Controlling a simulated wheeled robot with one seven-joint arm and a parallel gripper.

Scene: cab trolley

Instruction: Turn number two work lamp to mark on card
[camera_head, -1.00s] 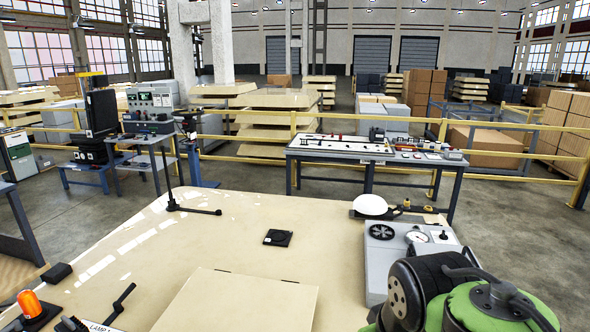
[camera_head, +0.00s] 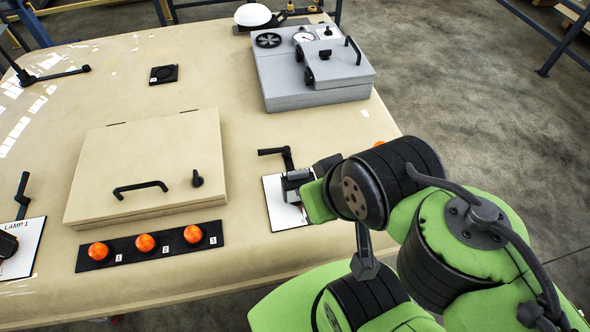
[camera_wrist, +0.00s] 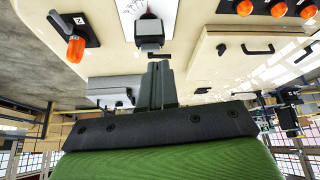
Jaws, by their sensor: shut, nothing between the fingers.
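A white card (camera_head: 277,208) lies at the right of the cream top, with a dark hub and a black lever (camera_head: 276,154) over it. The card also shows in the wrist view (camera_wrist: 163,14), with the dark hub (camera_wrist: 149,33) on it. An orange lamp (camera_wrist: 75,48) on a black plate marked 2 stands beside it; only its tip (camera_head: 378,144) shows past my arm in the head view. My gripper (camera_wrist: 157,70) is shut and empty, its fingertips close to the hub and lever. I cannot tell whether they touch. The card's mark is not readable.
A second lever and card marked LAMP 1 (camera_head: 22,250) is at the left. A strip (camera_head: 170,248) with three orange buttons lies in front of a cream hinged lid (camera_head: 150,160) with a handle. A grey box (camera_head: 315,80) stands behind. The back left top is mostly clear.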

